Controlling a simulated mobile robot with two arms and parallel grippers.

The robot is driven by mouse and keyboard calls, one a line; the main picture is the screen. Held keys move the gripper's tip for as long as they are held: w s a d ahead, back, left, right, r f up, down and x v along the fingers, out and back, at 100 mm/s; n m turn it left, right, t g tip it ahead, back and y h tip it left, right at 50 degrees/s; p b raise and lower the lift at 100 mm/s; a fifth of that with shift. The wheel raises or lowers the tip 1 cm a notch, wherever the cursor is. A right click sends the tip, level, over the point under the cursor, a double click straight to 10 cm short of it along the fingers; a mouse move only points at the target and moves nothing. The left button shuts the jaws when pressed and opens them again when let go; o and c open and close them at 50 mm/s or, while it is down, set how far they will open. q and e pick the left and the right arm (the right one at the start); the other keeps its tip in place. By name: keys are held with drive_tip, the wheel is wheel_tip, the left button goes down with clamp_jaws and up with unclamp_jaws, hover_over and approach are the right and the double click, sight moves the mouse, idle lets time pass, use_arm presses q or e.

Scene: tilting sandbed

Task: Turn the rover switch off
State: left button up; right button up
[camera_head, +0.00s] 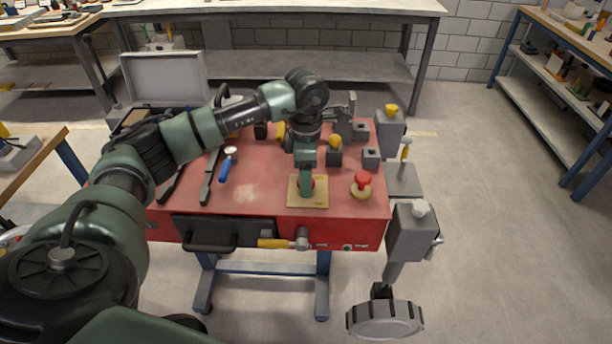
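A square tan plate (318,199) with small markings lies on the red rover top (255,200), near its front edge; I take it for the switch plate. A red part (312,182) shows on the plate, mostly hidden behind my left gripper. My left gripper (306,190) reaches down from above with its tip at this red part. Its fingers look narrow from here, and I cannot tell whether they are open, shut or touching it. My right gripper is out of view.
A red knob (362,178) on a round tan base stands just right of the plate. A yellow-topped grey block (334,155) stands behind. A blue-handled tool (227,168) lies left. A yellow-handled hammer (285,243) is at the front edge. A grey wheel (385,319) projects front right.

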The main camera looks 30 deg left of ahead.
use_arm(q)
wheel_tip(320, 180, up, 8)
drive_tip(key=shift+f+b, duration=0.1)
drive_tip(key=shift+b, duration=0.5)
idle(0.5)
